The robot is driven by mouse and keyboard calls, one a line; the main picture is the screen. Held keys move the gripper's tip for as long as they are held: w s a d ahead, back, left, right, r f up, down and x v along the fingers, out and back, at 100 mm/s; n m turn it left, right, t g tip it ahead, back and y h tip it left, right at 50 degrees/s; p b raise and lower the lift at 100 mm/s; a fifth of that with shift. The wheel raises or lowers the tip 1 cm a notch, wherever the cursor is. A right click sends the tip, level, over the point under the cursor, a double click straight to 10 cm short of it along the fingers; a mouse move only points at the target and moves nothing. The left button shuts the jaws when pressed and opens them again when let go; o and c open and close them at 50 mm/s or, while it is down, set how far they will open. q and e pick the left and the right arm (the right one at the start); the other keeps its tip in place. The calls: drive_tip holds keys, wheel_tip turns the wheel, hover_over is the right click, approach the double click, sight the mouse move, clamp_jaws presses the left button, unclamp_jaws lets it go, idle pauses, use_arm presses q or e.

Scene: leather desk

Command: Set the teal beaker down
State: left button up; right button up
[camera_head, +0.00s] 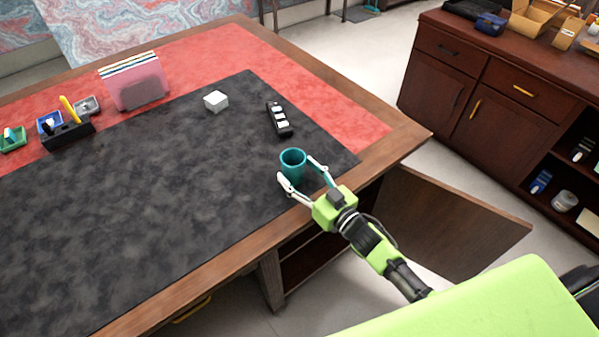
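The teal beaker (293,167) is upright at the right end of the black mat (150,190), near the desk's front edge. My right gripper (301,180) comes in from the lower right at a low angle. Its two white fingers are on either side of the beaker, one at its left and one at its right. The fingers look closed against the beaker's sides, though exact contact is small in view. I cannot tell whether the beaker's base touches the mat. My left gripper is out of view.
A black holder with white parts (279,119) lies behind the beaker, and a white cube (216,100) stands farther left. A pink file rack (137,84) and small trays (50,123) stand at the far left. The mat's middle is clear. A cabinet door (450,222) hangs open below.

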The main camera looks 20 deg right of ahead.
drive_tip(key=shift+r, duration=0.15)
drive_tip(key=shift+s+d, duration=0.1)
drive_tip(key=shift+s, duration=0.2)
drive_tip(key=b+v, duration=0.1)
drive_tip(key=v, duration=0.9)
drive_tip(key=shift+s+d, duration=0.3)
drive_tip(key=shift+s, duration=0.35)
